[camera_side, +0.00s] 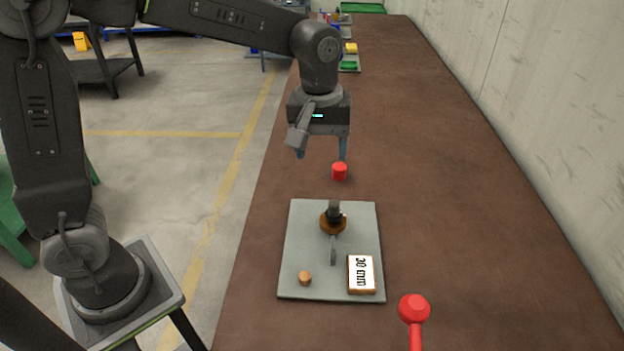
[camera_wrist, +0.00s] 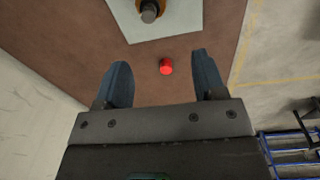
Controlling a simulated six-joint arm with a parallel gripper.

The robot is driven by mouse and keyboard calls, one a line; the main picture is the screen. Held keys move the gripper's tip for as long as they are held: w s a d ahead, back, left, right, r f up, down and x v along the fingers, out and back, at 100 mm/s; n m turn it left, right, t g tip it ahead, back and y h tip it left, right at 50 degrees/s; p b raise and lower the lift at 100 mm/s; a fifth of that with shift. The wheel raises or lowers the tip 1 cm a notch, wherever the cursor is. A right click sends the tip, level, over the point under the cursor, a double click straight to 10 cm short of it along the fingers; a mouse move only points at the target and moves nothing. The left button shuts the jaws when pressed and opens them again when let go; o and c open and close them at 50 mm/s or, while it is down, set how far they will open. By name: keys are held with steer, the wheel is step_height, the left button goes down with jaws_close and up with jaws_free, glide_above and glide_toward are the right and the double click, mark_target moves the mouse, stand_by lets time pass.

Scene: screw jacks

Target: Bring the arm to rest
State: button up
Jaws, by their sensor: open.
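My gripper (camera_side: 322,156) hangs above the brown bench, pointing down, with its two blue fingers apart and nothing between them. In the wrist view, my gripper (camera_wrist: 163,75) shows both fingers spread. A grey plate (camera_side: 301,230) lies on the bench, in front of the gripper in the side view. On it stands a screw jack (camera_side: 333,222) with a dark top, a brass-coloured round body and a grey lever pointing toward the camera. The jack's top shows in the wrist view (camera_wrist: 149,11).
A small red cylinder (camera_side: 339,171) sits on the bench behind the plate, close below the gripper. The plate also carries a "30 mm" block (camera_side: 361,273) and a small wooden knob (camera_side: 305,278). A red ball-topped rod (camera_side: 414,308) stands at the front. The bench's right side is clear.

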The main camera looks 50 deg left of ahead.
steer(key=s+a+r+m+t, duration=0.1)
steer(key=s+a+m+t, duration=0.1)
steer(key=s, duration=0.7)
steer(key=s+a+r+m+t, duration=0.2)
steer(key=s+a+m, duration=0.2)
steer(key=s, duration=0.5)
steer(key=shift+a+m+t, duration=0.25)
steer(key=shift+m+t, duration=0.15)
steer(key=shift+m, duration=0.7)
